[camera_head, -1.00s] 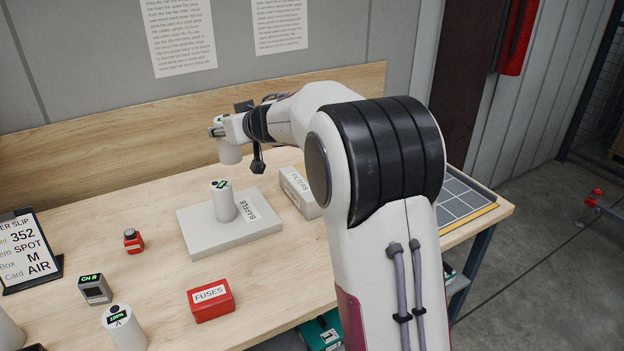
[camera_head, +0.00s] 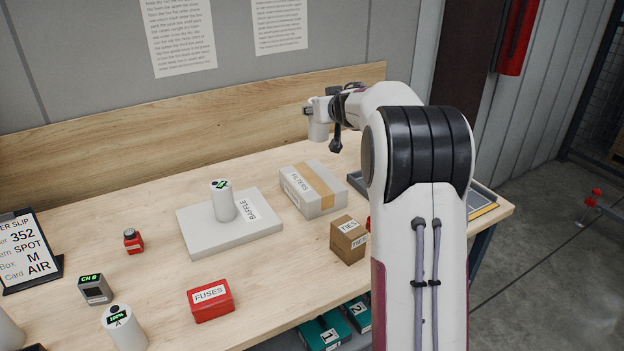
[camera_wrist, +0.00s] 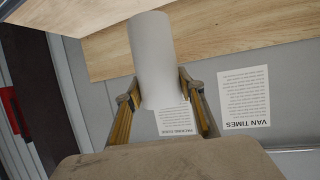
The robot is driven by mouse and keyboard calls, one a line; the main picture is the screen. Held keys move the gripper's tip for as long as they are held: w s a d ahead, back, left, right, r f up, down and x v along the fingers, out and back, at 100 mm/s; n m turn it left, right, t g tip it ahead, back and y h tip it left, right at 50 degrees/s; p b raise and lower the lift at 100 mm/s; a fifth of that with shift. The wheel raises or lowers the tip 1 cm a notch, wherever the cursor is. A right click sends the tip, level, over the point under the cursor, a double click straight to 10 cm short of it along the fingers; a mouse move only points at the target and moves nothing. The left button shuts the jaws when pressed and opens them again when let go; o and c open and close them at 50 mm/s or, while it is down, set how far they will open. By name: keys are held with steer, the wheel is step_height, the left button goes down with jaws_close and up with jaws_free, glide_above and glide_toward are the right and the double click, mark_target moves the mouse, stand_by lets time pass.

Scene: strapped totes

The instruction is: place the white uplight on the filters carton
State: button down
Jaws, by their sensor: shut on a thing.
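My gripper (camera_head: 309,110) is shut on a white cylinder, the white uplight (camera_head: 319,128), and holds it in the air above the back of the bench. In the wrist view the plain white uplight (camera_wrist: 153,52) sits between the two fingers (camera_wrist: 165,108); its far end points to the top of the picture. The filters carton (camera_head: 300,178) is a pale box with a brown tape band and a FILTERS label. It lies on the bench, below the held uplight in the head view, and the two are apart. Its top looks empty.
A similar white cylinder (camera_head: 224,203) stands on the flat baffle carton (camera_head: 195,237). A brown ties box (camera_head: 346,243) is just in front of the filters carton. A red fuses box (camera_head: 212,302) and another white cylinder (camera_head: 125,330) are nearer the front. A grey tray (camera_head: 482,194) is at right.

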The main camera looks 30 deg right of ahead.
mark_target(317, 126)
steer(key=shift+a+f, duration=0.2)
steer(key=shift+f, duration=2.15)
steer(key=shift+f, duration=0.1)
step_height(317, 126, down, 6)
steer(key=shift+f, duration=0.1)
steer(key=shift+f, duration=1.75)
steer(key=shift+f, duration=0.15)
steer(key=c, duration=1.3)
jaws_free()
steer(key=shift+f, duration=0.1)
